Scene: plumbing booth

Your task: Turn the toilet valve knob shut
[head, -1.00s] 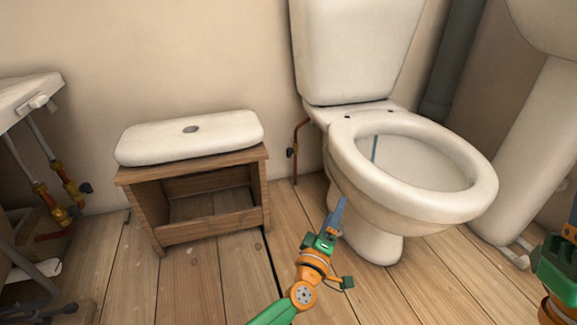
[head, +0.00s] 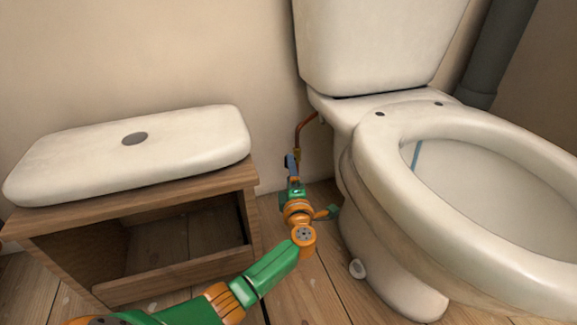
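The toilet (head: 440,150) stands at the right. A copper supply pipe (head: 308,128) runs down from beneath its cistern beside the wall. My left gripper (head: 291,160) reaches up to the valve on this pipe, left of the toilet bowl. Its blue fingers are at the height of the valve and cover the place of the dark knob, so the knob is hidden. Whether the fingers touch the knob, and whether they are open or shut, I cannot tell. My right gripper is out of view.
A wooden stool (head: 170,265) with the white cistern lid (head: 75,155) on it stands close to the left of my arm. The wall is just behind the pipe. A narrow strip of floor lies between stool and toilet.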

